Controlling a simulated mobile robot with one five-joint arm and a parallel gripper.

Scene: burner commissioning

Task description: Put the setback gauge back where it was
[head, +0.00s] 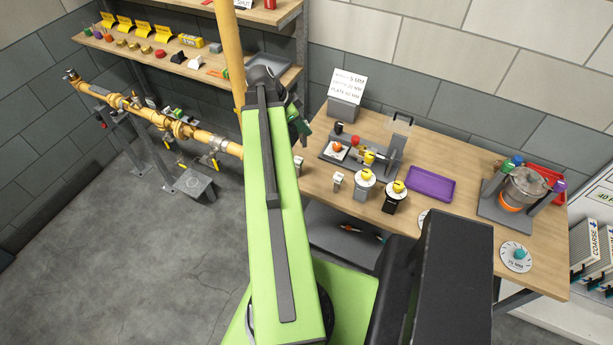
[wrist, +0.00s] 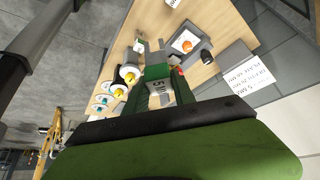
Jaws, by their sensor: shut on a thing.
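My gripper (head: 299,122) is to the right of my green arm in the head view, above the left end of the workbench (head: 452,155). A grey fixture (head: 332,157) with an orange knob and a red knob stands on the bench, also seen in the wrist view (wrist: 170,47).
A purple tray (head: 431,184) lies right of the fixture. A sign with mm figures (head: 349,87) stands behind. A pot (head: 522,187) on a stand is at the right. A yellow pipe (head: 130,104) runs at the left.

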